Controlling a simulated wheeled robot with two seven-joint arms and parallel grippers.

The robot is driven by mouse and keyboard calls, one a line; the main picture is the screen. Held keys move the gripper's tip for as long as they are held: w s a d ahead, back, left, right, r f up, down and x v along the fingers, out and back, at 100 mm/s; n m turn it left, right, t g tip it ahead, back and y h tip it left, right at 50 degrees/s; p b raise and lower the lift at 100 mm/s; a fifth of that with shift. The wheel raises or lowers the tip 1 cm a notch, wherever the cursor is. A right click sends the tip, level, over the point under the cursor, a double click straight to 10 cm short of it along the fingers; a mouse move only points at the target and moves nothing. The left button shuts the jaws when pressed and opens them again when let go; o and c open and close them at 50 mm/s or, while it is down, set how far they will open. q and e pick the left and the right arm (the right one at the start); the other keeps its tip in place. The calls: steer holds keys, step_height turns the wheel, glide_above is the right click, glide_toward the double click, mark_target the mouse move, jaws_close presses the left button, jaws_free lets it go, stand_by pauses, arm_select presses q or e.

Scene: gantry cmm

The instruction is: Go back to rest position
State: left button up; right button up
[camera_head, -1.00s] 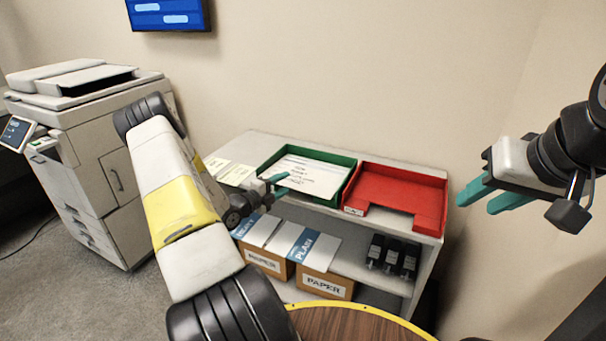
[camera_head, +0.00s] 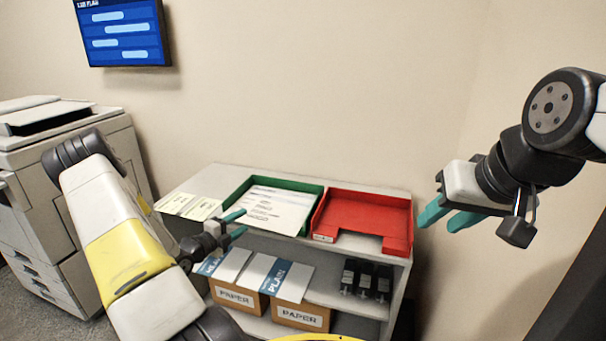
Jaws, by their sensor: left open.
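My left gripper (camera_head: 236,225) is open, its teal fingers near the front left edge of the green tray (camera_head: 313,187). A printed white sheet (camera_head: 278,209) lies in that tray, and the fingertips look close to the sheet's left edge; I cannot tell if they touch it. My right gripper (camera_head: 450,213) is raised at the right, near the red tray's right side in the picture. Its two teal fingers are apart with nothing visible between them.
An empty red tray (camera_head: 366,211) stands on the shelf unit (camera_head: 395,285) beside the green one. Yellow sheets (camera_head: 188,206) lie at the left. A copier (camera_head: 60,200) stands left; a screen (camera_head: 122,30) hangs above.

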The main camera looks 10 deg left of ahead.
arm_select(q)
steer(key=s+d+r+m+g+h, duration=0.3)
steer(key=d+r+m+g, duration=0.2)
steer(key=d+r+m, duration=0.4)
steer(key=s+d+r+m+g+h, duration=0.35)
steer(key=d+r+m, duration=0.35)
steer(key=d+m, duration=0.35)
steer(key=s+d+r+m+g+y, duration=0.2)
steer(key=s+d+r+m+y, duration=0.15)
steer(key=s+m, duration=0.5)
steer(key=s+d+r+m+g+y, duration=0.2)
steer(key=s+r+m+g, duration=0.15)
steer(key=s+m, duration=0.5)
steer(key=s+a+r+m+t+y, duration=0.4)
steer(key=s+r+m+y, duration=0.1)
steer(key=m, duration=0.9)
steer(key=shift+s+a+r+t, duration=0.3)
steer(key=shift+s+a+r, duration=0.1)
steer(key=shift+s+r, duration=0.2)
